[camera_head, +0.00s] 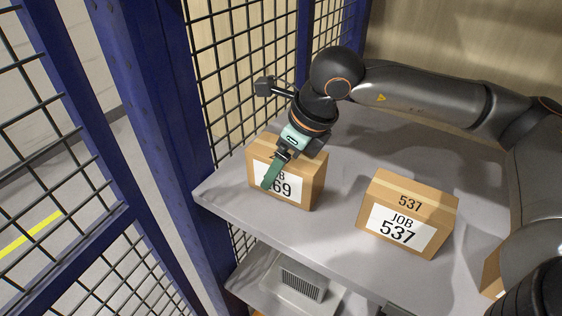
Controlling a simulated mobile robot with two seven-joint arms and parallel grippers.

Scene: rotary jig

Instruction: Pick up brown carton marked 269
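The brown carton marked 269 (313,184) stands on the grey shelf near its left end. Its white label is partly covered, so only "B" and "69" show. My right gripper (276,170) reaches over the carton's top from above and behind. One green finger lies in front of the label. The other finger is not clearly visible, so I cannot tell whether the gripper is open or shut on the carton. The carton appears to rest on the shelf. My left gripper is not in view.
A second brown carton marked 537 (441,217) stands to the right, with bare shelf (340,199) between them. Part of another carton (492,275) shows at the lower right. Blue posts (150,110) and black mesh (236,65) border the shelf's left side. A lower shelf holds a grey vented box (303,281).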

